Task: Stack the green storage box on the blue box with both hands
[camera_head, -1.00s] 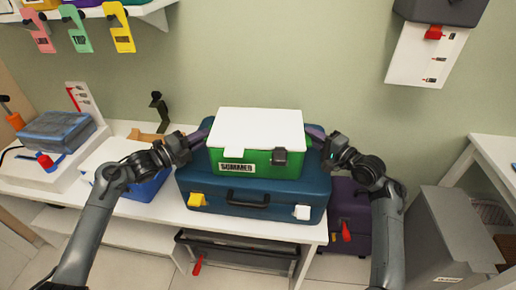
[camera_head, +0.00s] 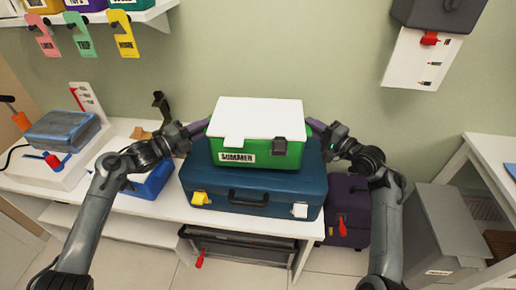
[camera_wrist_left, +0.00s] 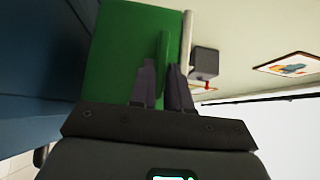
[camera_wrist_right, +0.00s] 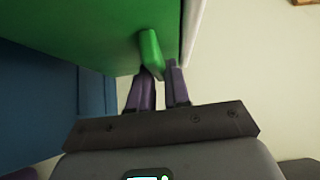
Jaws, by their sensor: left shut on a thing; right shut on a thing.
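The green storage box (camera_head: 262,153) has a white lid and a "SUMMER" label. It is level above the dark blue suitcase (camera_head: 255,190), apparently raised a little off its top. My left gripper (camera_head: 203,128) is shut on the green box's left side handle, seen in the left wrist view (camera_wrist_left: 163,60). My right gripper (camera_head: 315,128) is shut on the right side handle, seen in the right wrist view (camera_wrist_right: 150,48). A blue box (camera_head: 152,182) with a white lid stands left of the suitcase, partly hidden behind my left arm.
A grey-blue case (camera_head: 62,130) lies on a white stand at the left. A small dark bracket (camera_head: 160,104) stands behind my left gripper. A purple case (camera_head: 345,205) stands right of the suitcase. A grey bin (camera_head: 440,230) is at the lower right.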

